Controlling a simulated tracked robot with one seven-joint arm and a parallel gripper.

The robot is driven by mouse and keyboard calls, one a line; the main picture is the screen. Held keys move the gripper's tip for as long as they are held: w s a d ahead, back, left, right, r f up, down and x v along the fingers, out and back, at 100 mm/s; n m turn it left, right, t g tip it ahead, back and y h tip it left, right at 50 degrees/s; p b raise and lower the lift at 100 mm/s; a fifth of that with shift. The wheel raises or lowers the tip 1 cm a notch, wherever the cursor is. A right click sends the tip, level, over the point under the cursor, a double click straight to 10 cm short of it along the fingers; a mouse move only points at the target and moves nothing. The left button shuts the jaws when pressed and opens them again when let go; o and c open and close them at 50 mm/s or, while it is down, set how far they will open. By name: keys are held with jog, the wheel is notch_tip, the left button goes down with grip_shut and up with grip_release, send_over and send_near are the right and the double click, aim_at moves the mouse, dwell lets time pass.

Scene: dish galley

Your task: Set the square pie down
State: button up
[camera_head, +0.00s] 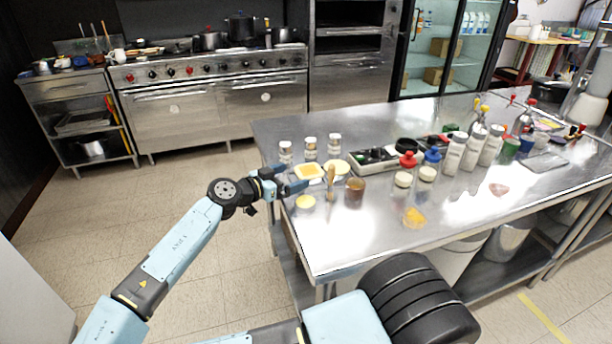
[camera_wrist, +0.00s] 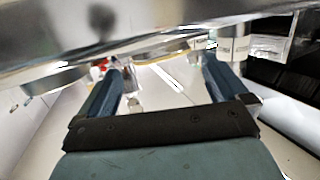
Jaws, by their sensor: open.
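The square pie (camera_head: 309,171), yellow-topped with a pale rim, rests on the near left part of the steel table (camera_head: 345,242) in the head view. My gripper (camera_head: 294,178) is at the table's left edge, just left of the pie. Its two fingers are spread, with nothing seen held between them. In the wrist view my open gripper (camera_wrist: 160,82) shows both fingers apart, and a yellowish edge lies beyond them; I cannot tell for sure that it is the pie. Whether a fingertip touches the pie cannot be told.
A round yellow item (camera_head: 337,167), a wooden-handled brush (camera_head: 330,184) and a brown jar (camera_head: 355,192) stand close to the pie's right. Several small jars (camera_head: 310,148) stand behind it. A yellow disc (camera_head: 305,202) lies in front. The table's front left corner is clear.

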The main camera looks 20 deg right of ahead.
aim_at(304, 172)
jog(key=shift+x, duration=2.65)
jog(key=shift+a, duration=0.1)
jog(key=c, duration=0.9)
